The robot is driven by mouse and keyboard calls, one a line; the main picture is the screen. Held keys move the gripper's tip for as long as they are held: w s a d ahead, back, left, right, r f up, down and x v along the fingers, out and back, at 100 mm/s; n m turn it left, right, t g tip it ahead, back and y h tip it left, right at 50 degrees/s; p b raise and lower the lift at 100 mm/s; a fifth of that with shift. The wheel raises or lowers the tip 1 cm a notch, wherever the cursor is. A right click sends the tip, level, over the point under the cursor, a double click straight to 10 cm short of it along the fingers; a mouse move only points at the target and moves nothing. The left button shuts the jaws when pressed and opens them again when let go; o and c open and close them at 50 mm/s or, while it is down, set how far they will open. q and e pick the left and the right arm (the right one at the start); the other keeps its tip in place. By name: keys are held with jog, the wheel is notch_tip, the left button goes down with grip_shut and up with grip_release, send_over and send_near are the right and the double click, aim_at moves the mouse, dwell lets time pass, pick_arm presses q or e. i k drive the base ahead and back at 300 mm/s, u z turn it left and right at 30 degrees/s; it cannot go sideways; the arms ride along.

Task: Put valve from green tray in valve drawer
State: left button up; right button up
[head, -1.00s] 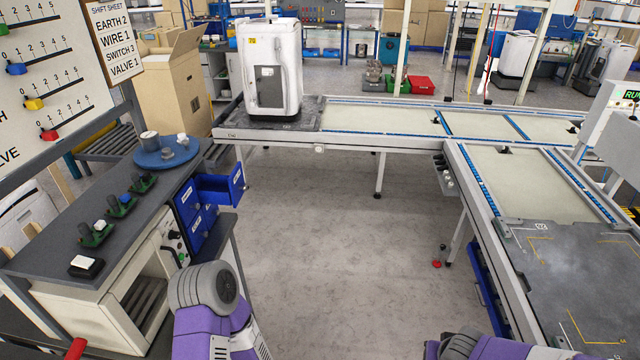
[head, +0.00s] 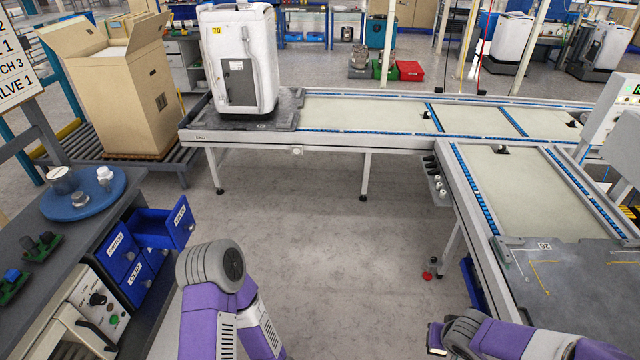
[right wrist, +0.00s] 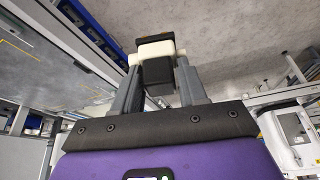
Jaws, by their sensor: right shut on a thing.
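My right gripper (head: 437,336) is at the lower right of the head view. In the right wrist view its fingers (right wrist: 157,75) are shut on a small black and cream block (right wrist: 156,70); I cannot tell what part it is. Green trays (head: 42,246) with small parts stand on the bench at the left; no valve is clearly recognisable in them. A blue drawer (head: 181,222) stands open in the bench's blue drawer unit, with a label too small to read surely. My left arm shows at the lower middle, but its gripper is hidden.
A round blue plate (head: 108,186) with several small parts is on the grey bench (head: 20,212). A white machine (head: 262,65) stands on the conveyor (head: 350,113). A grey work surface (head: 585,300) is at the right. The floor (head: 330,215) between is mostly clear.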

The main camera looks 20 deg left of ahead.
aim_at(160, 234)
jog(key=i, duration=2.15)
jog(key=u, duration=4.4)
